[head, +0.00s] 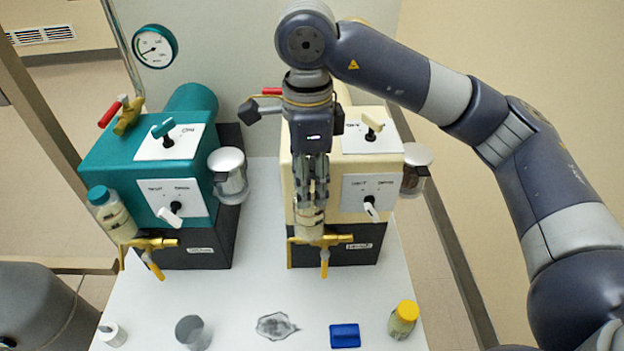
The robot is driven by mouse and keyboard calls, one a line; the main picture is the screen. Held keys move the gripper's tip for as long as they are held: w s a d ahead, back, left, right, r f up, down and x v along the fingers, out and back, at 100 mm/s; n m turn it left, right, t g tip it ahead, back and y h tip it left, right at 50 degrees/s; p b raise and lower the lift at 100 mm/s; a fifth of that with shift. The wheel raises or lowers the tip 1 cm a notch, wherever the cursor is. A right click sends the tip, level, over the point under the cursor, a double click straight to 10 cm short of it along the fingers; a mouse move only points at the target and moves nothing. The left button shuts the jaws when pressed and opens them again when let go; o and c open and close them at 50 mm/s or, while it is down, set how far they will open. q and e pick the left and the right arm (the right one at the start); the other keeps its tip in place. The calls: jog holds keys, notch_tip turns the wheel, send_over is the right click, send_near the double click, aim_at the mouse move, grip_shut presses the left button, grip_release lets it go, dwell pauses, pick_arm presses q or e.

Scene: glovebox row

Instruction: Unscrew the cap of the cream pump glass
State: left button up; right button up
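The cream pump (300,160) stands right of the middle on the white bench, on a dark base. Its glass (311,225) hangs upright at its front, behind a brass valve. My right gripper (313,203) comes down from above, with its fingers at the top of this glass. The cap of this glass is hidden by the fingers, so I cannot tell whether they grip it or only surround it. My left gripper is not in view.
A teal pump (102,163) with its own teal-capped glass (110,213) stands to the left. Along the bench front are a small white jar (112,334), a grey cup (192,333), a crumpled clear piece (276,326), a blue block (345,336) and a yellow-capped bottle (403,321).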

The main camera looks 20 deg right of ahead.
jog(key=shift+w+a, duration=0.1)
jog(key=shift+a, duration=0.1)
jog(key=m, duration=0.4)
jog(key=shift+w+a, duration=0.25)
jog(key=shift+a, duration=0.05)
jog(key=m, duration=0.2)
jog(key=shift+m, duration=0.3)
jog(key=m, duration=0.5)
jog(key=shift+w+d, duration=0.1)
jog(key=shift+d, duration=0.05)
jog(key=m, duration=0.5)
jog(key=shift+m, duration=0.3)
jog(key=shift+d, duration=0.1)
grip_shut()
jog(key=shift+c, duration=1.9)
grip_release()
grip_shut()
